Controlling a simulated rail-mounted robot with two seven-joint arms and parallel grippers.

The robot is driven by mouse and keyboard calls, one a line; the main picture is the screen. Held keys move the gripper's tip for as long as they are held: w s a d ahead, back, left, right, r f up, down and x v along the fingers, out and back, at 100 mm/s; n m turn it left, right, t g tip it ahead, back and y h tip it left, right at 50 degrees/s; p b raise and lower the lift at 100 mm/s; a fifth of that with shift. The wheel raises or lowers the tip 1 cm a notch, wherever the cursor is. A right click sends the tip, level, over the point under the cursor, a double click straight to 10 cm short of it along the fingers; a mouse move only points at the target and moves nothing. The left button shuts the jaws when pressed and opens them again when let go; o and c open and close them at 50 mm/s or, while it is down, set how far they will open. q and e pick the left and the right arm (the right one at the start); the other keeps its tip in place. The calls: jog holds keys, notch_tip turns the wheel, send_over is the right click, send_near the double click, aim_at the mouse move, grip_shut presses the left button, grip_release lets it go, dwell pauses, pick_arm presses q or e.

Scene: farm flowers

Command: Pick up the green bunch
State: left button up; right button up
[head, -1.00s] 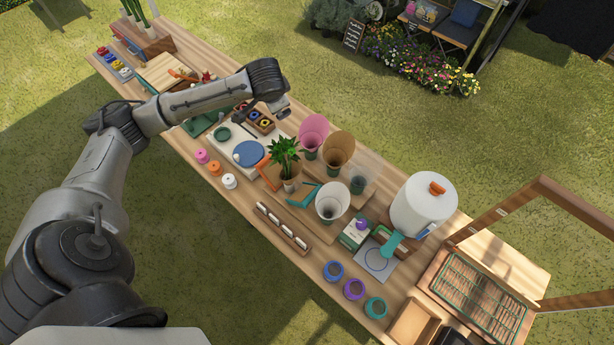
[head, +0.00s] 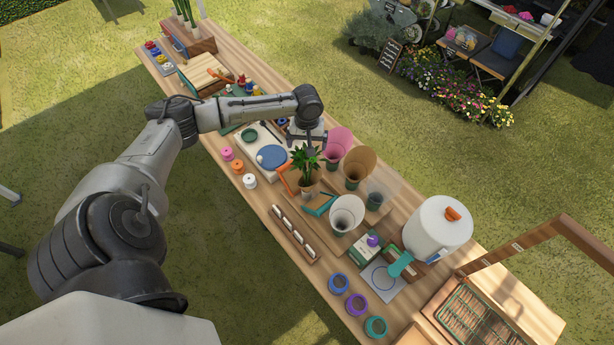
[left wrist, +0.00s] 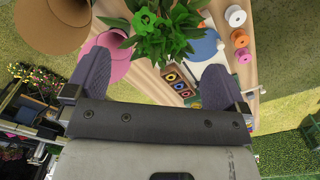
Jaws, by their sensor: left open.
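The green bunch (head: 306,164) is a leafy plant standing upright in a small pot on the table, near the middle of the head view. In the left wrist view the green bunch (left wrist: 162,32) fills the top middle, its leaves beyond and between my finger tips. My left gripper (head: 309,148) is above and just behind the leaves, pointing down. In the left wrist view the two dark fingers of my left gripper (left wrist: 155,75) are wide apart with nothing held between them. The pot is hidden under the leaves there. My right gripper is not in view.
Pink (head: 338,140), brown (head: 358,164) and white (head: 347,212) cones stand close to the bunch on its right. An orange frame (head: 288,180) and a teal piece (head: 319,206) lie beside the pot. A large white canister (head: 438,228) stands farther right.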

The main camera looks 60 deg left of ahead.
aim_at(307, 159)
pick_arm(q)
jog(key=shift+f, duration=1.95)
notch_tip(307, 159, down, 4)
jog(key=shift+r+p, duration=0.1)
jog(key=shift+p, duration=0.6)
jog(key=shift+f, duration=0.7)
jog(key=shift+r, duration=0.1)
jog(key=c, duration=1.4)
